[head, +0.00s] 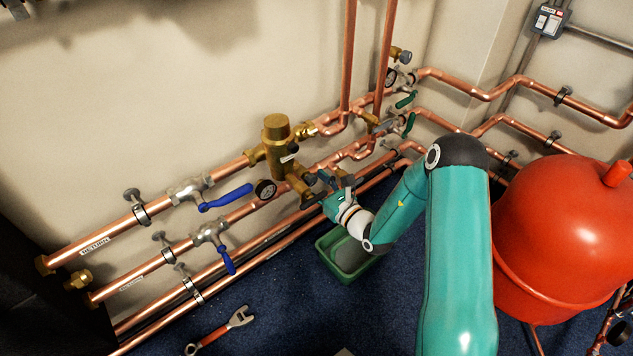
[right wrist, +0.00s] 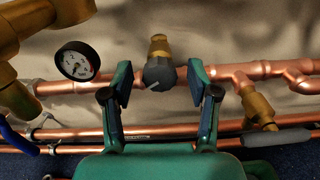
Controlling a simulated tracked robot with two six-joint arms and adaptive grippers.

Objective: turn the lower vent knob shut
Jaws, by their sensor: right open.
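The lower vent knob (right wrist: 157,76) is a dark grey round knob with a pale pointer line set at a slant. It sits below a small brass fitting (right wrist: 159,46) in front of the copper pipe. My right gripper (right wrist: 159,70) is open, with one finger on each side of the knob and a visible gap on both sides. In the head view my right gripper (head: 335,183) is at the pipes below the brass mixing valve (head: 277,145). I cannot make out the knob clearly there, as the gripper covers that spot. My left gripper is not in view.
A round gauge (right wrist: 77,61) is left of the gripper. Brass valve parts (right wrist: 257,105) and a grey-sleeved lever (right wrist: 277,138) are to its right. A green bin (head: 328,262) stands below, a red tank (head: 565,240) at right. Blue levers (head: 226,198) are at left.

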